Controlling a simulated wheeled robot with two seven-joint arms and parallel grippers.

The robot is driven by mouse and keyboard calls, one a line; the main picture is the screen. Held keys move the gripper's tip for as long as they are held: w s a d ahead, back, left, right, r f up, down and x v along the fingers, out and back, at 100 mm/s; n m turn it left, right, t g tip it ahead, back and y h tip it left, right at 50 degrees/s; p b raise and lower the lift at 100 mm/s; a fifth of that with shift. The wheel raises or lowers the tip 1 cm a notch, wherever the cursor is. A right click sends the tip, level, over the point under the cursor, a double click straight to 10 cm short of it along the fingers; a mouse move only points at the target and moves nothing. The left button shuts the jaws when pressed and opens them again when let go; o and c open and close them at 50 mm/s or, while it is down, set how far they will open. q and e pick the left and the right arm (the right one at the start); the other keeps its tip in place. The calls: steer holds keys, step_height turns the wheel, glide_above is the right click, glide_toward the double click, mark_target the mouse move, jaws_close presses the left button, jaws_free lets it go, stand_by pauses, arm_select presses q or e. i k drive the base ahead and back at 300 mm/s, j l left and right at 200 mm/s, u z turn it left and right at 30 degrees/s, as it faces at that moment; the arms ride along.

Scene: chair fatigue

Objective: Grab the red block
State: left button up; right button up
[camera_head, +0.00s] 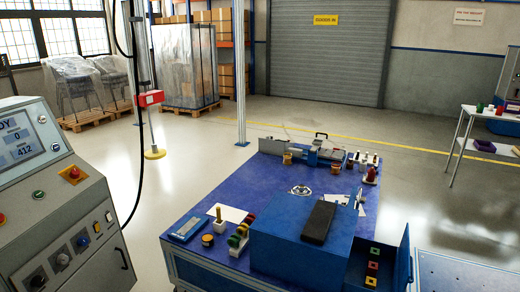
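No red block can be singled out for certain; several small red items show. A small red piece (372,267) sits between a green piece (374,251) and a yellow piece (371,281) in the open blue compartment at the right of the blue box (300,243). Another red piece (371,174) stands at the right edge of the blue table (232,188). Neither of my grippers is in view.
A control console (60,215) stands at the left, near a pole with a red box (150,98). Coloured pieces and a pale panel (187,227) lie on the table's near left. A white side table (460,141) stands at far right. The floor between is clear.

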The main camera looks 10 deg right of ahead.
mark_target(372, 271)
steer(key=k+j+z, duration=0.1)
steer(key=k, duration=0.3)
steer(key=k+l+z, duration=0.1)
steer(key=k, duration=0.3)
steer(key=k+l+z, duration=0.1)
steer(key=k+l, duration=0.2)
steer(key=k+l+z, duration=0.15)
steer(key=l, duration=0.55)
steer(key=l+z, duration=0.1)
steer(key=l, duration=0.6)
steer(key=k+j+z, duration=0.1)
steer(key=j+z, duration=0.35)
steer(key=j, duration=1.85)
steer(key=i+j+z, duration=0.15)
steer(key=j, duration=0.2)
steer(key=i+j+z, duration=0.1)
steer(key=j, duration=0.25)
steer(key=i+j+z, duration=0.15)
steer(key=j, duration=0.2)
steer(key=i+j+z, duration=0.15)
steer(key=i+j, duration=0.4)
steer(key=i, duration=0.05)
